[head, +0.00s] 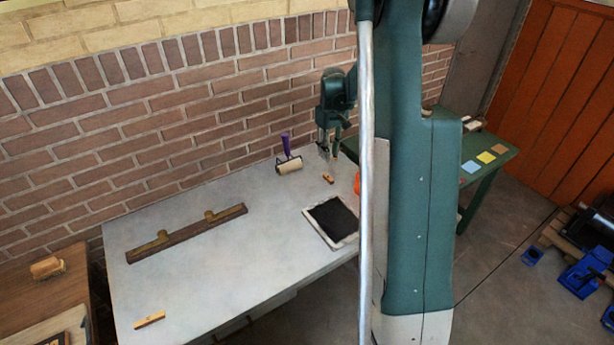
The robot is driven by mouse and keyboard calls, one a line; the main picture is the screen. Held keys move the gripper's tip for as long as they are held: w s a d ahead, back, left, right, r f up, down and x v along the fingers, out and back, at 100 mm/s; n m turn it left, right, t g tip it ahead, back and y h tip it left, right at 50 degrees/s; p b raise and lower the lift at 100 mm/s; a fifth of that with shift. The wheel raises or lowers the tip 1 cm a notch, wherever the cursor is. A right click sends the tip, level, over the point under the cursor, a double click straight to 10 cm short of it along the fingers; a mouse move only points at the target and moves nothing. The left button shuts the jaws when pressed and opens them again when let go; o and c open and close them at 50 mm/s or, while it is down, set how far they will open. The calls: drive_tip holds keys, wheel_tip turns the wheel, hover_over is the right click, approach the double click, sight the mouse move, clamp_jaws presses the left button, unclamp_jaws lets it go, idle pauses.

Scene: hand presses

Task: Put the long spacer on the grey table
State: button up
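The grey table (240,260) is the large pale bench along the brick wall. Two small light wooden bars lie on it: one (149,320) near the front left edge, one (328,179) towards the back right. I cannot tell whether either is the long spacer. A longer dark wooden bar (186,233) with two raised knobs lies on the table's left half. My gripper (331,152) hangs over the table's back right, near the wall, above the wooden bar there and apart from it. Its fingers are too small to tell whether they are open or shut.
A roller (289,164) with a purple handle and a black slab (332,217) with a pale rim are on the grey table. An orange object (357,181) is partly hidden by my arm. A brown bench (30,290) stands left, a green table (500,160) right. The table's middle is clear.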

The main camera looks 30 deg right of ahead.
drive_tip(key=s+a+r+t, duration=0.2)
drive_tip(key=s+a+r, duration=0.4)
drive_tip(key=a+r, duration=0.4)
drive_tip(key=s+a+r+t, duration=0.1)
drive_tip(key=s+a+r, duration=0.4)
drive_tip(key=a+r, duration=0.5)
drive_tip(key=s+a+t, duration=0.4)
drive_tip(key=s+a, duration=1.4)
drive_tip(key=s, duration=0.3)
drive_tip(key=shift+a+f, duration=0.35)
drive_tip(key=shift+f, duration=0.1)
drive_tip(key=shift+s, duration=0.1)
drive_tip(key=shift+f+b, duration=1.5)
drive_tip(key=shift+b, duration=0.05)
